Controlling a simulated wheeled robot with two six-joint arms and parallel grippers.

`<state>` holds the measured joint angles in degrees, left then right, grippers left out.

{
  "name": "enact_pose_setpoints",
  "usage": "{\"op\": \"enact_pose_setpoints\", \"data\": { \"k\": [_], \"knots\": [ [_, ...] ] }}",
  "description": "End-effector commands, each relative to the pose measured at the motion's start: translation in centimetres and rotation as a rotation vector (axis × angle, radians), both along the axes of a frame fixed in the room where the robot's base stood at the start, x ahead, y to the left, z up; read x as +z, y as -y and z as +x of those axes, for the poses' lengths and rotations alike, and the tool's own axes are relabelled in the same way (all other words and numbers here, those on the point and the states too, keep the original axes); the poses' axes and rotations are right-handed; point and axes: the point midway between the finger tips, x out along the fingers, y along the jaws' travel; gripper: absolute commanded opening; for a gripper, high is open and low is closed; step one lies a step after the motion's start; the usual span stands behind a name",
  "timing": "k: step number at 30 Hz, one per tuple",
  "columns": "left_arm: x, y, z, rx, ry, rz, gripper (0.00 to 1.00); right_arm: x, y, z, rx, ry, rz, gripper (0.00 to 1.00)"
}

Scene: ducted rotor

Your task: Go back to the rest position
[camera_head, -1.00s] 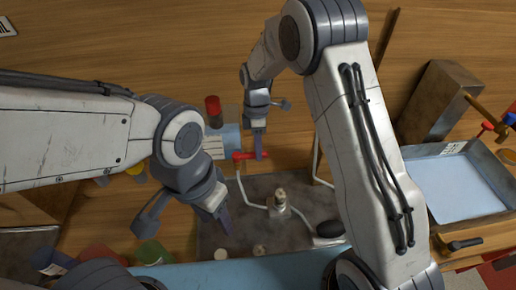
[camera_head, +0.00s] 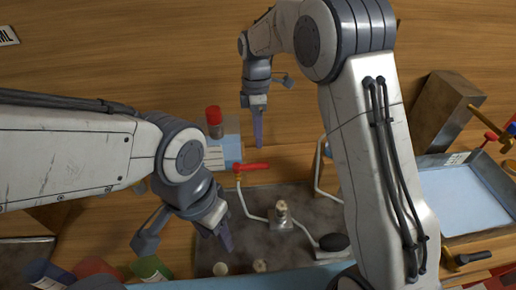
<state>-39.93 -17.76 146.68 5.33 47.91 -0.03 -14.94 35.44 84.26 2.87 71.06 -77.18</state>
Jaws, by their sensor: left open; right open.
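My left gripper (camera_head: 226,238) is open and empty over the left part of the dark grey mat (camera_head: 290,205), with its fingers pointing down. My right gripper (camera_head: 258,138) is open and empty, above the wooden table just behind the mat. A red-handled part (camera_head: 251,167) lies below the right gripper's fingertips, apart from them. A small metal fitting with a pale top (camera_head: 282,213) stands on the mat. A black oval piece (camera_head: 334,242) lies to its right. My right arm hides part of the table between the mat and the tray.
A red-capped jar (camera_head: 214,122) stands behind a light blue box (camera_head: 224,150). A metal tray with a pale blue floor (camera_head: 460,200) is at the right, near a tall brown block (camera_head: 443,112). Red and green cylinders (camera_head: 150,268) stand at the lower left.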

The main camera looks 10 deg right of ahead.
Motion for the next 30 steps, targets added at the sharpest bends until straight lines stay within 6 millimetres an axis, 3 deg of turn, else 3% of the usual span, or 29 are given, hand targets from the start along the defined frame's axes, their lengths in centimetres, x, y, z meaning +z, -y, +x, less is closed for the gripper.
{"op": "enact_pose_setpoints", "data": {
  "k": [5, 21, 23, 26, 30],
  "knots": [
    [-0.2, 0.0, 0.0, 0.000, 0.000, 0.000, 0.50, 1.3, 0.0, 0.3, 0.000, 0.001, 0.000, 0.57],
    [-0.1, 0.0, 0.0, 0.000, 0.000, 0.000, 0.50, 1.7, -0.4, -0.3, -0.016, 0.006, -0.003, 0.57],
    [-0.1, 0.0, 0.0, 0.000, 0.000, 0.000, 0.50, 2.3, -0.9, -1.4, -0.050, 0.015, -0.009, 0.57],
    [-0.1, 0.0, 0.0, 0.000, 0.000, 0.000, 0.50, 3.7, -2.4, -4.8, -0.153, 0.043, -0.022, 0.57],
    [-0.1, 0.0, 0.0, 0.000, 0.000, 0.000, 0.50, 5.3, -3.9, -12.1, -0.373, 0.091, -0.034, 0.57]
  ]
}}
